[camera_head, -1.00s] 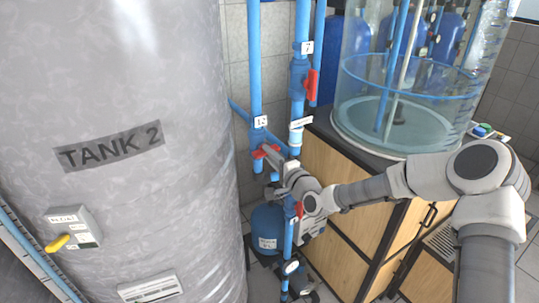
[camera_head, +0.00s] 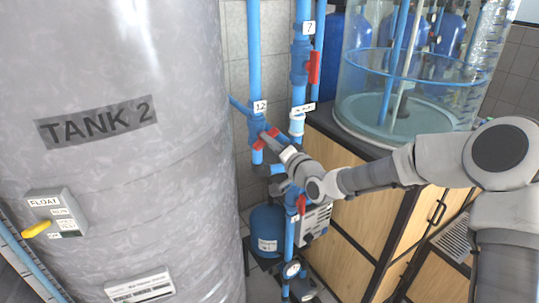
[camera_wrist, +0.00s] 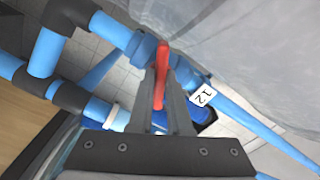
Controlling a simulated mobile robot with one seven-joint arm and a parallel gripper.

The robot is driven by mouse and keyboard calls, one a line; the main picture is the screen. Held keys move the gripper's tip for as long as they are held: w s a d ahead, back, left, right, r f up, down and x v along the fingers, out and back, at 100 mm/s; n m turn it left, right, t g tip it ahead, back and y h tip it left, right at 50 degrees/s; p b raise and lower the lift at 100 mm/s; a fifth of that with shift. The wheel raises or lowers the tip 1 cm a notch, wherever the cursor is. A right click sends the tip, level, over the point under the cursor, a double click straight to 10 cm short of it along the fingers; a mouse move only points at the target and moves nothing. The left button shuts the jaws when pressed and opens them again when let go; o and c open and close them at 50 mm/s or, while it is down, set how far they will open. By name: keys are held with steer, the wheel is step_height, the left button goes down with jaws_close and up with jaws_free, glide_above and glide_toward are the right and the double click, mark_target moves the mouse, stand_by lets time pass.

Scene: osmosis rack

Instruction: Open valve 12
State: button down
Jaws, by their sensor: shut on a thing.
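Valve 12 is on a vertical blue pipe just right of Tank 2, under a white label "12" (camera_head: 260,107). Its red handle (camera_head: 260,140) sticks out on both sides of my gripper (camera_head: 270,137) in the head view. In the wrist view the red handle (camera_wrist: 160,75) stands between the two grey fingers of my gripper (camera_wrist: 161,90), which are shut on it. The label "12" also shows in the wrist view (camera_wrist: 203,95), right of the fingers. The valve body is partly hidden by the fingers.
Tank 2 (camera_head: 130,200) fills the left side. Valve 7 with a red handle (camera_head: 314,67) is on the pipe to the right. Another red handle (camera_head: 301,204) sits below. A wooden cabinet (camera_head: 340,215) under a clear tank (camera_head: 400,100) stands right.

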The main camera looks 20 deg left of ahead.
steer(key=n+b, duration=1.2)
steer(key=b, duration=0.1)
stand_by(0.4)
steer(key=c, duration=0.9)
jaws_free()
steer(key=shift+o, duration=0.2)
